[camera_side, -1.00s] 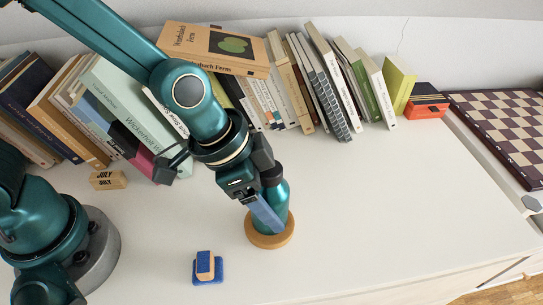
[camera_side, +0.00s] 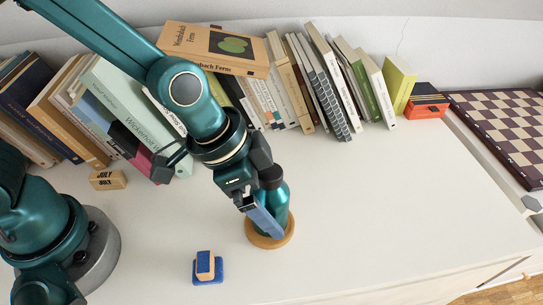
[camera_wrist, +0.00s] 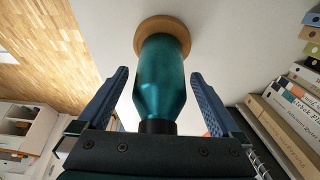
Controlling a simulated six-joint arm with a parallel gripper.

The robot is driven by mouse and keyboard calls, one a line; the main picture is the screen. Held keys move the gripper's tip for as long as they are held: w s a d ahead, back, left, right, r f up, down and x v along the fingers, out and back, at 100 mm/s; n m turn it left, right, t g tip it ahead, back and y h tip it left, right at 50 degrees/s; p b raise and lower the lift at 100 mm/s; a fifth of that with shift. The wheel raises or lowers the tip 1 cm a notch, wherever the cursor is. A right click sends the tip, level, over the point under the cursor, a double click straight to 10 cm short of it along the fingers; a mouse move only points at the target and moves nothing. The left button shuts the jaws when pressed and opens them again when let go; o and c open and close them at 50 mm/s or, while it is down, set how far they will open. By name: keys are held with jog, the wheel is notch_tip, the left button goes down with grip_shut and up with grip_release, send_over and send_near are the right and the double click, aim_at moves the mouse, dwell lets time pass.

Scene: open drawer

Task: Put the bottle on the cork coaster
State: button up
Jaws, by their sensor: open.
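The teal bottle (camera_side: 282,205) with a dark cap stands upright on the round cork coaster (camera_side: 264,241). In the wrist view the bottle (camera_wrist: 160,80) rests with its base inside the coaster's (camera_wrist: 183,28) rim, which shows around it. My gripper (camera_side: 264,222) is open beside the bottle in the side view and partly covers its near left side. In the wrist view the two blue fingers (camera_wrist: 158,92) stand apart on either side of the bottle, with gaps between them and it.
A small blue and wooden block (camera_side: 206,266) sits on a blue base at front left. A wooden JULY block (camera_side: 108,180) stands further back. A row of books (camera_side: 300,85) lines the wall. The white top right of the coaster is clear, with a chessboard (camera_side: 505,130) beyond.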

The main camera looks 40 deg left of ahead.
jog(key=v, duration=1.1)
jog(key=s+a+n+t+y, duration=0.2)
jog(key=s+a+n, duration=0.3)
jog(key=a+n, duration=0.4)
jog(key=shift+s+a+y, duration=0.15)
jog(key=shift+a+y, duration=0.45)
jog(key=shift+a, duration=1.95)
jog(key=shift+r, duration=0.1)
